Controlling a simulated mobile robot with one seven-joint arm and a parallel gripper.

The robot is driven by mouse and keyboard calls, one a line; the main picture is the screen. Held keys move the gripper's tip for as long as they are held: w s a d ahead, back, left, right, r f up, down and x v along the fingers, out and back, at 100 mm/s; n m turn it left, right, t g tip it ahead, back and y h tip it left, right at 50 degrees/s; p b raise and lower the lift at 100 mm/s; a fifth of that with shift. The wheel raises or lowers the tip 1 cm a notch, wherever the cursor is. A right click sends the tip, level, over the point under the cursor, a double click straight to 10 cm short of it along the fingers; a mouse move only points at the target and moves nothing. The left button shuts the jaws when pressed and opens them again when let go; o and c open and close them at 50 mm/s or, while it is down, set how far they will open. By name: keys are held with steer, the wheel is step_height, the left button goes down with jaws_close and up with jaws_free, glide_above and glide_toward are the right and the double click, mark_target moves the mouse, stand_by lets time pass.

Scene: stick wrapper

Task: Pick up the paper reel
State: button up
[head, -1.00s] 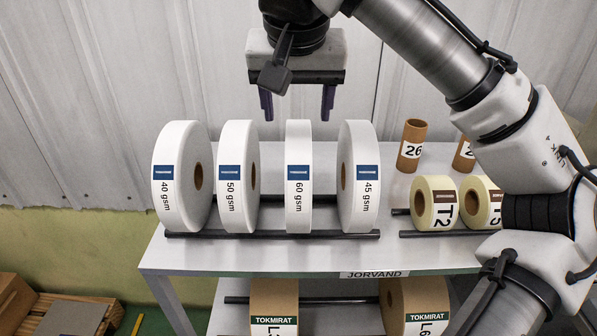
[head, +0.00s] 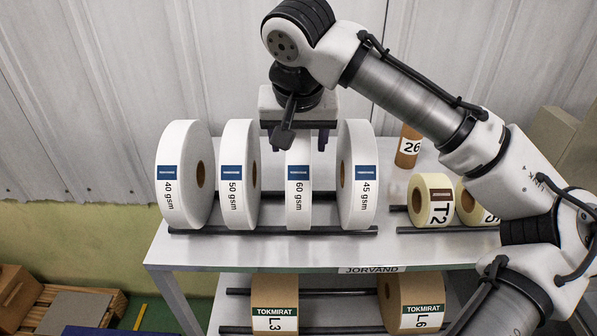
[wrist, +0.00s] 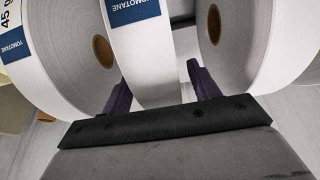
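Several white paper reels stand upright in a row on black rails on the shelf's top: 40 gsm (head: 180,195), 50 gsm (head: 235,200), 60 gsm (head: 298,205) and 45 gsm (head: 361,200). The task does not say which reel is meant. My gripper (head: 299,142) is over the 60 gsm reel, pointing down. In the wrist view, its purple fingers (wrist: 161,92) are apart, one on each side of that reel's upper part (wrist: 142,60). The 45 gsm reel (wrist: 60,60) is at left and another reel (wrist: 245,45) at right. Finger contact cannot be told.
The neighbouring reels leave narrow gaps beside the fingers. Yellowish T2 reel (head: 431,190) and a brown core marked 26 (head: 410,145) stand to the right. Brown reels L3 (head: 273,288) and L6 (head: 412,290) are on the lower shelf. A corrugated wall (head: 130,90) is behind.

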jaws_close()
steer(key=shift+r, duration=0.15)
stand_by(0.4)
